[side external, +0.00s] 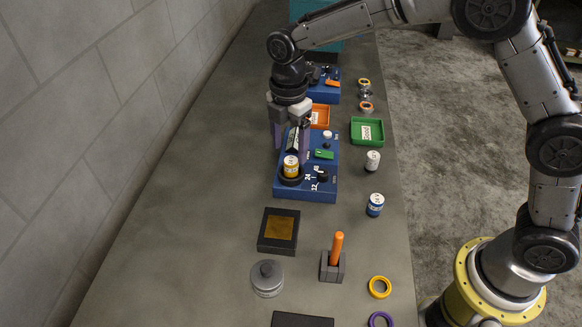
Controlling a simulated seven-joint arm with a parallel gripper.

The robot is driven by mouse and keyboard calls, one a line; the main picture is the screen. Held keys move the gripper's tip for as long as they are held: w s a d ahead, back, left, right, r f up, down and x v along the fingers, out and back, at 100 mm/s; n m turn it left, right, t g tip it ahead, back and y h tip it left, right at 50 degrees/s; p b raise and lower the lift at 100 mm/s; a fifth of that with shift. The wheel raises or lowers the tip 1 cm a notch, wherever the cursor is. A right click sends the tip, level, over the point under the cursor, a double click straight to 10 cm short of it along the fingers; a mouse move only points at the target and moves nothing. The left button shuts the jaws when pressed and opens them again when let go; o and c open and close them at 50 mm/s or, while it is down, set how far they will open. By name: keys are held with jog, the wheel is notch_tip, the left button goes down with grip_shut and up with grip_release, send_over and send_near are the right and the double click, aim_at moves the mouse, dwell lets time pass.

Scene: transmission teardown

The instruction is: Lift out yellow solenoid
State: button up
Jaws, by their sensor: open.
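The yellow solenoid (291,167) is a small yellow cylinder with a white labelled top. It stands upright in a dark round seat near the front left of a blue base block (305,193). My gripper (290,146) is open, with its fingers pointing down, above the back left part of the blue block. It is behind the yellow solenoid in the picture and apart from it, as far as I can tell. A dark part with a pale label shows between the fingers; whether they touch it I cannot tell.
A white solenoid (372,161) and a blue solenoid (375,205) stand right of the block. A green tray (367,132) and an orange tray (320,117) lie behind. In front are a black box (278,230), a grey canister (267,279) and an orange-handled tool (336,250). The table's left is clear.

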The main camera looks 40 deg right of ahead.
aim_at(290, 161)
jog(key=shift+w+d+f, duration=0.15)
jog(key=shift+f, duration=1.4)
jog(key=shift+w+d+f, duration=0.1)
jog(key=shift+f, duration=1.45)
grip_shut()
